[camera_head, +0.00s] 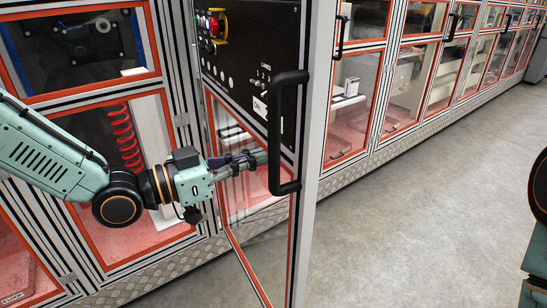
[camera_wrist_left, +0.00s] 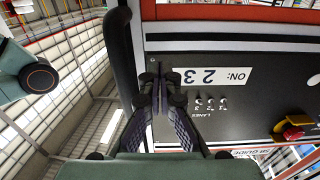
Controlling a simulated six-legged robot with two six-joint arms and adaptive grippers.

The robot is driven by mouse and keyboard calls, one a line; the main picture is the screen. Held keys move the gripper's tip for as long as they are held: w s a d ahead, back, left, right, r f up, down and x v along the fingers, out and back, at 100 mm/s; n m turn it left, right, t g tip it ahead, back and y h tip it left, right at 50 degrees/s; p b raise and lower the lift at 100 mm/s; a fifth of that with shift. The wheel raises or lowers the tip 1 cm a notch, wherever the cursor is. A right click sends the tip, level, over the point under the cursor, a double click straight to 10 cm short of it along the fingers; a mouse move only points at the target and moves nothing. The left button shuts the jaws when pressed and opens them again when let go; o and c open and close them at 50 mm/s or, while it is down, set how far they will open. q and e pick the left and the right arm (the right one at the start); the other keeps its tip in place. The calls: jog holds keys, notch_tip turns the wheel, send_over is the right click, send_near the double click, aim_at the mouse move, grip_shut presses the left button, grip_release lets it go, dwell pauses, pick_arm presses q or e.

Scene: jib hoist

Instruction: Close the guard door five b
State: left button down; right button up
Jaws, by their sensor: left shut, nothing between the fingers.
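An open guard door (camera_head: 308,110) with an orange-edged frame stands out from the machine row in the head view. It carries a black control panel (camera_head: 262,45) and a long black vertical handle (camera_head: 285,130). My left gripper (camera_head: 255,160) is shut and empty, its fingers pointing at the door beside the handle. In the left wrist view the shut fingers (camera_wrist_left: 160,95) are in front of the panel near a white label (camera_wrist_left: 215,78), with the handle (camera_wrist_left: 122,60) just left of them. Whether the fingertips touch the door is unclear. My right gripper is not in view.
A row of glazed guard cabinets (camera_head: 400,85) runs back to the right, with a tread-plate kick strip below. A red coiled hose (camera_head: 128,140) hangs behind glass at left. The grey floor (camera_head: 410,220) right of the door is clear.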

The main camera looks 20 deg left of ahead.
aim_at(288, 148)
pick_arm(q)
jog(key=shift+b+x, duration=0.55)
jog(key=shift+x, duration=1.5)
jog(key=shift+d, duration=0.1)
jog(key=shift+w, duration=0.15)
